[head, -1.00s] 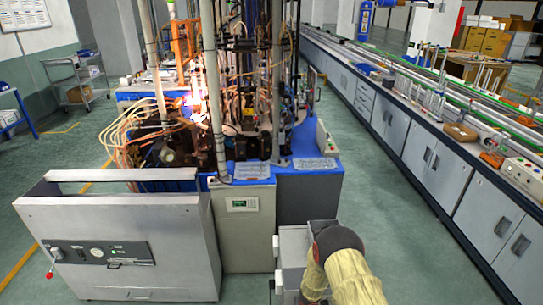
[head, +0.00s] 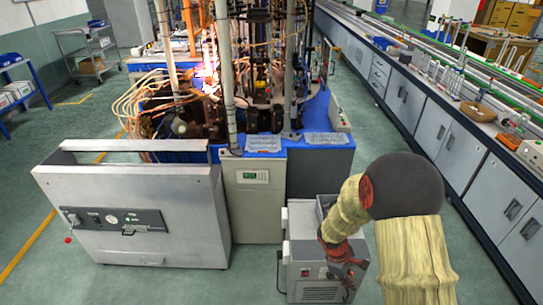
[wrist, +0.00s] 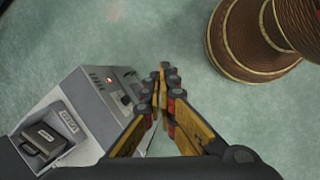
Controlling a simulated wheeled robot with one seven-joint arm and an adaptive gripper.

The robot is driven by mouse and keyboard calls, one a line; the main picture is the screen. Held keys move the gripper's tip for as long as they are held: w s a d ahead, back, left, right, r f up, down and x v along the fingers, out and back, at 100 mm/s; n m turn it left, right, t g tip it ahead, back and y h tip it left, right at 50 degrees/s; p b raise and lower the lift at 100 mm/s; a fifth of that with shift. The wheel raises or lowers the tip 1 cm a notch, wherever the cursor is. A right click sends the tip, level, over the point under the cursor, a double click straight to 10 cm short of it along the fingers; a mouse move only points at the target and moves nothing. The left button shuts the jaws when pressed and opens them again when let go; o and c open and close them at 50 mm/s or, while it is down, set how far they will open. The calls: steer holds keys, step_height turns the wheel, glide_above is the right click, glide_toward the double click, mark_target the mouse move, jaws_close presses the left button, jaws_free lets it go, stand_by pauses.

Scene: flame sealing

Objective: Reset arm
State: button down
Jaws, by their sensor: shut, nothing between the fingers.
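My gripper (wrist: 163,88) is shut and empty, its yellow and dark fingers meeting at the tips in the wrist view. In the head view my arm, in a tan sleeve, bends down at the lower right. The gripper end there is partly hidden against a small grey control box (head: 306,262). The same box (wrist: 85,115) shows to the left of the fingers in the wrist view, with buttons and a black latch. I cannot tell the exact gap between fingers and box.
The sealing machine (head: 262,143), with a bright flame, stands ahead on a blue base. A low grey cabinet (head: 140,215) stands at left front. A long bench (head: 460,155) runs along the right. Green floor (head: 385,135) is open between machine and bench.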

steer(key=s+a+r+m+t+y, duration=0.1)
steer(key=s+r, duration=0.5)
steer(key=r, duration=0.6)
steer(key=s+a+r+m+t+y, duration=0.1)
steer(key=s+a+r+m+t, duration=0.2)
steer(key=r, duration=0.9)
steer(key=s+a+r+m+t+y, duration=0.2)
steer(key=s+a+r+m, duration=0.1)
steer(key=s+r+m, duration=0.4)
steer(key=s+r, duration=0.3)
steer(key=r, duration=0.2)
steer(key=shift+a+r+t, duration=0.3)
steer(key=shift+a+r, duration=0.05)
